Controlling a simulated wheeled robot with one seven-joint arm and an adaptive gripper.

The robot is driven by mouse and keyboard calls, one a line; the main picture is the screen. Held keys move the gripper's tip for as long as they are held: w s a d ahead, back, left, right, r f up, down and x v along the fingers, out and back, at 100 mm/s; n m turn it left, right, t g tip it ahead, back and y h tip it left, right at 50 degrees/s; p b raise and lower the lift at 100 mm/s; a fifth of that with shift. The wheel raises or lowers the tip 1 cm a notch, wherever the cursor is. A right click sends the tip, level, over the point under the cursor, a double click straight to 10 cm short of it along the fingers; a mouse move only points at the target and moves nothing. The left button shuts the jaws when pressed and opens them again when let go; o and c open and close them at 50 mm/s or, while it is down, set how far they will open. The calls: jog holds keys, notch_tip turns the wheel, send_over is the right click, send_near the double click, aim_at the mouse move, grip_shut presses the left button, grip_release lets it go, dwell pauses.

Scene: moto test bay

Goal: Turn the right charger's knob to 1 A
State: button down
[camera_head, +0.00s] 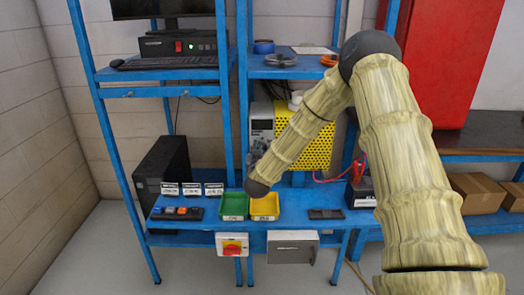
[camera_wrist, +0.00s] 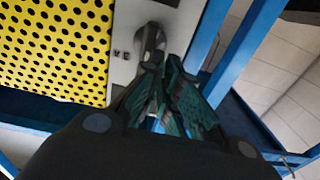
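A charger with a yellow perforated casing (camera_head: 318,148) and a grey front panel (camera_head: 262,122) stands on the blue shelf, partly behind my forearm. Whether a second charger is there, I cannot tell. In the wrist view the yellow casing (camera_wrist: 55,45) is at left, beside the grey panel (camera_wrist: 122,45). A rounded grey part, seemingly a knob (camera_wrist: 150,38), is on that panel. My gripper (camera_wrist: 162,68) has its dark green ribbed fingers close together just below this part. Contact and the gap at the tips are unclear. In the head view my wrist hides the fingers. No scale marking is readable.
A green tray (camera_head: 234,217) and a yellow tray (camera_head: 266,218) sit on the lower shelf below my wrist. A dark battery (camera_head: 360,192) with a red cable stands at right. Blue rack posts (camera_head: 243,90) rise close beside the charger. A black computer tower (camera_head: 163,175) is at left.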

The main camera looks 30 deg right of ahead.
jog(key=s, duration=0.2)
jog(key=s+a, duration=0.1)
jog(key=s, duration=0.2)
jog(key=shift+r, duration=0.15)
jog(key=shift+a, duration=0.1)
dwell(0.3)
